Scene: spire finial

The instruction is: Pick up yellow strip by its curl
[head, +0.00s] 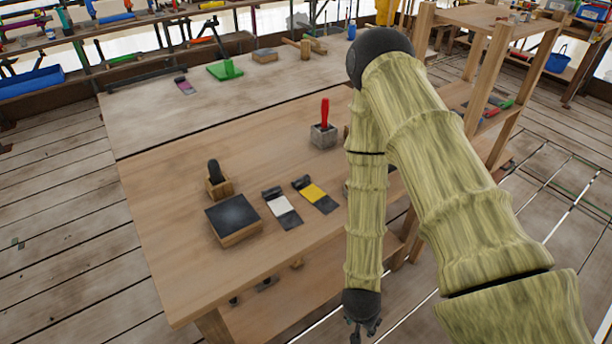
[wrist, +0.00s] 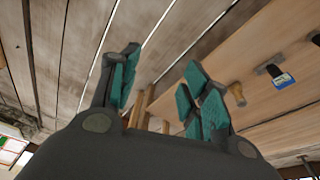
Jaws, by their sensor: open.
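The yellow strip (head: 314,193) lies on the near wooden table (head: 180,265) in the head view. It has a yellow middle, dark ends, and a raised dark curl (head: 301,181) at its far end. My gripper (head: 364,332) hangs low at the bottom of the head view, to the right of the table's front edge and apart from the strip. In the wrist view my gripper (wrist: 163,68) has its teal-padded fingers spread, with nothing between them. I cannot make out the yellow strip in the wrist view.
A similar white strip (head: 284,208) lies just left of the yellow one. Near them stand a dark-topped block (head: 234,218), a black-handled holder (head: 216,182) and a stone block with a red handle (head: 324,132). A wooden shelf rack (head: 487,75) stands behind my arm.

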